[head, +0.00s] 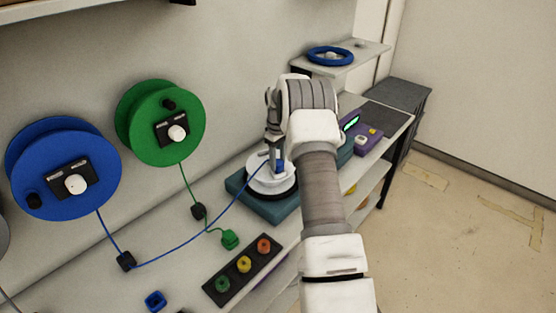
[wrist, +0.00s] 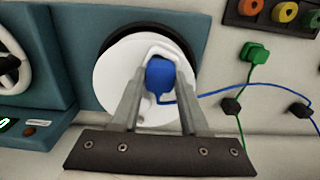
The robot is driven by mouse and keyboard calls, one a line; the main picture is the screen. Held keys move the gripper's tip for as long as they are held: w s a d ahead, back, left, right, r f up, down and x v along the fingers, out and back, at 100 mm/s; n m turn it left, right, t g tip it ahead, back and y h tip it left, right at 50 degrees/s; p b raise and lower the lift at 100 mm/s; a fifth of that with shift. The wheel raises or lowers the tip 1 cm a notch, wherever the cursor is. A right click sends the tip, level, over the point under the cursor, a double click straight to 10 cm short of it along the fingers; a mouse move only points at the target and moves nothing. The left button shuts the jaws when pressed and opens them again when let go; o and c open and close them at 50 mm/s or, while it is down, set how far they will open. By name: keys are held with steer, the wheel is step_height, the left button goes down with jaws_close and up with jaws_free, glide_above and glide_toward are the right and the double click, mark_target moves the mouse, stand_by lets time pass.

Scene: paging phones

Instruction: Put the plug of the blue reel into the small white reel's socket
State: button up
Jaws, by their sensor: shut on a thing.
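The blue reel (head: 45,150) is on the wall at the left in the head view. Its thin blue cable runs through a black block to the blue plug (wrist: 160,72). My gripper (wrist: 158,88) is shut on this plug, with one finger on each side. The small white reel (wrist: 112,80) lies on a teal box, directly beyond the plug in the wrist view; it also shows under my gripper in the head view (head: 262,183). A white bent part surrounds the plug's top. The socket is hidden, and I cannot tell whether the plug touches it.
A green reel (head: 143,112) has its green plug (head: 229,239) lying on the bench. A dark strip (head: 222,289) with coloured sockets and a loose blue piece (head: 155,300) are in front. A purple device (head: 368,140) is to the right of my arm. A shelf (head: 350,62) stands behind.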

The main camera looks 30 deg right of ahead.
mark_target(278, 162)
steer(key=o, duration=1.5)
steer(key=shift+o, duration=0.2)
steer(key=shift+r+p, duration=2.45)
steer(key=shift+r, duration=2.05)
steer(key=shift+r, duration=0.1)
